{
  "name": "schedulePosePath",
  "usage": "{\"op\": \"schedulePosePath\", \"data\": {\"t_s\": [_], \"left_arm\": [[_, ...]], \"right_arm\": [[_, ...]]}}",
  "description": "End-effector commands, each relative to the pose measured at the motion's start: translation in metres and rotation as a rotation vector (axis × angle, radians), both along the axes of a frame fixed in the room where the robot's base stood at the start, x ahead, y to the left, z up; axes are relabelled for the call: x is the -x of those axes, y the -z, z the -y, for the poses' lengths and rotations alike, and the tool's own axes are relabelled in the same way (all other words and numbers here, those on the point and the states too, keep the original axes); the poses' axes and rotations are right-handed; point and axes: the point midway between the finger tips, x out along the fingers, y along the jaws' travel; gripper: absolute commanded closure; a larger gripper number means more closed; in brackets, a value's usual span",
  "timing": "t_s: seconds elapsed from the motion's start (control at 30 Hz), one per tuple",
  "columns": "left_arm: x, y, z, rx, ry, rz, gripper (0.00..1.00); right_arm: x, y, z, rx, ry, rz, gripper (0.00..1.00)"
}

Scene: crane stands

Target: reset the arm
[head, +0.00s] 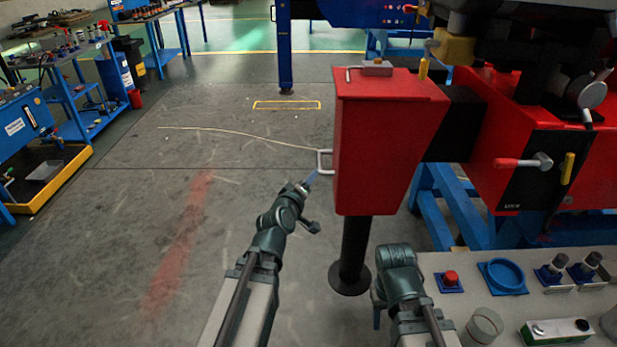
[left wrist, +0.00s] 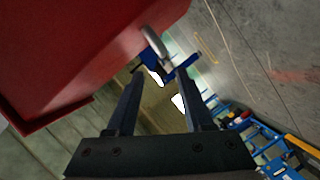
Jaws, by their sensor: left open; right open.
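My left arm reaches forward in the head view, and my left gripper (head: 309,182) is close to the pale handle (head: 323,162) on the left side of the red box (head: 385,145). In the left wrist view my left gripper (left wrist: 162,84) is open, with nothing between its two dark fingers. The handle (left wrist: 155,42) shows just beyond the fingertips, and I cannot tell whether they touch. My right gripper (head: 398,268) is low in front of the box, left of the grey table. It is open; its fingers are mostly hidden behind the wrist.
The red box stands on a black post with a round foot (head: 349,278). A grey table (head: 460,300) with a red button (head: 450,278), a blue ring (head: 502,276) and knobs is at lower right. Red machinery (head: 490,130) is behind it. Floor (head: 130,230) at left is clear.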

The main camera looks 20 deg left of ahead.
Motion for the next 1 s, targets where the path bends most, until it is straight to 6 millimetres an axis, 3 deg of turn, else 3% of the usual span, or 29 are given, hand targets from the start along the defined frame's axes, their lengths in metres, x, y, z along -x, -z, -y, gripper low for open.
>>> {"op": "schedulePosePath", "data": {"t_s": [0.37, 0.47, 0.57, 0.7, 0.8, 1.0], "left_arm": [[0.0, 0.001, 0.002, -0.003, 0.005, -0.004, 0.48], [0.003, 0.011, 0.019, -0.04, 0.057, -0.05, 0.48], [0.014, 0.038, 0.059, -0.137, 0.188, -0.165, 0.48], [0.06, 0.095, 0.124, -0.366, 0.459, -0.419, 0.48], [0.104, 0.13, 0.15, -0.532, 0.635, -0.604, 0.48], [0.18, 0.166, 0.161, -0.784, 0.873, -0.903, 0.48]], "right_arm": [[0.0, 0.0, 0.0, 0.0, 0.0, 0.0, 0.5], [0.0, 0.0, 0.0, 0.0, 0.0, 0.0, 0.5], [0.0, 0.0, 0.0, 0.0, 0.0, 0.0, 0.5], [0.0, 0.0, 0.0, 0.0, 0.0, 0.0, 0.5], [0.0, 0.0, 0.0, 0.0, 0.0, 0.0, 0.5], [0.0, 0.0, 0.0, 0.0, 0.0, 0.0, 0.5]]}}
